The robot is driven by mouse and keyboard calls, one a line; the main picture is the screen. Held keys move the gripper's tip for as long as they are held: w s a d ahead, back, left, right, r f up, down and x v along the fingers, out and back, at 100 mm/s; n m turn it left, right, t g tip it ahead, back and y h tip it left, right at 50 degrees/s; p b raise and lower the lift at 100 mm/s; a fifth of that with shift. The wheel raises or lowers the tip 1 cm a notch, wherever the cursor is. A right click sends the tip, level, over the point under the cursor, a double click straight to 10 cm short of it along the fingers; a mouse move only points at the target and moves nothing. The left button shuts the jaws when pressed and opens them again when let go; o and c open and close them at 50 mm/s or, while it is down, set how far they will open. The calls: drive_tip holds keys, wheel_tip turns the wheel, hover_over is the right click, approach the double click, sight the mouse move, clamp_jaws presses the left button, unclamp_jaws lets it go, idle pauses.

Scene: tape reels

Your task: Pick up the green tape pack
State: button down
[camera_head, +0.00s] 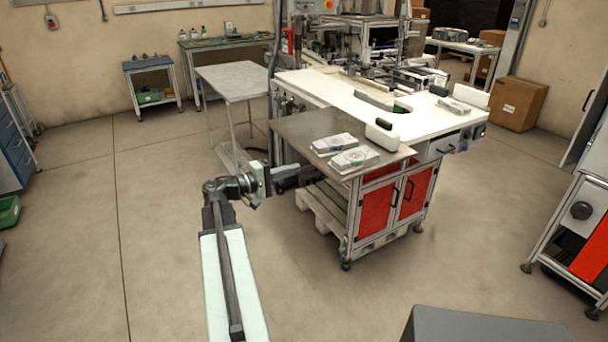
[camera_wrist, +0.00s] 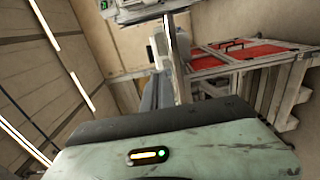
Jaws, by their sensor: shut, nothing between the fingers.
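My gripper (camera_head: 310,168) is held out at the left side of the grey-topped table with red doors, below its top. Its fingers are shut and empty. In the wrist view, the grey fingers (camera_wrist: 165,70) reach away from the pale green wrist housing. I cannot pick out a green tape pack for certain. Two pale wrapped packs, a rear one (camera_head: 334,143) and a front one (camera_head: 355,158), lie on the grey tabletop (camera_head: 300,127), well apart from my gripper. A small green patch (camera_head: 402,108) shows on the white worktop, too small to identify.
A white bottle (camera_head: 382,134) stands beside the packs. The red-doored cabinet (camera_head: 377,208) and a wooden pallet (camera_head: 322,212) are under the tabletop. A grey side table (camera_head: 230,80) is behind. A green bin (camera_head: 8,212) sits far left. The floor at left is clear.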

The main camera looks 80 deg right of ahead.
sight(352, 164)
drive_tip(key=x, duration=0.3)
drive_tip(key=s+a+x, duration=0.1)
drive_tip(key=x, duration=0.6)
drive_tip(key=shift+s+a, duration=0.2)
drive_tip(key=shift+s, duration=0.6)
drive_tip(key=shift+s, duration=0.1)
drive_tip(key=s, duration=0.5)
drive_tip(key=shift+s+a, duration=0.1)
drive_tip(key=shift+s, duration=0.05)
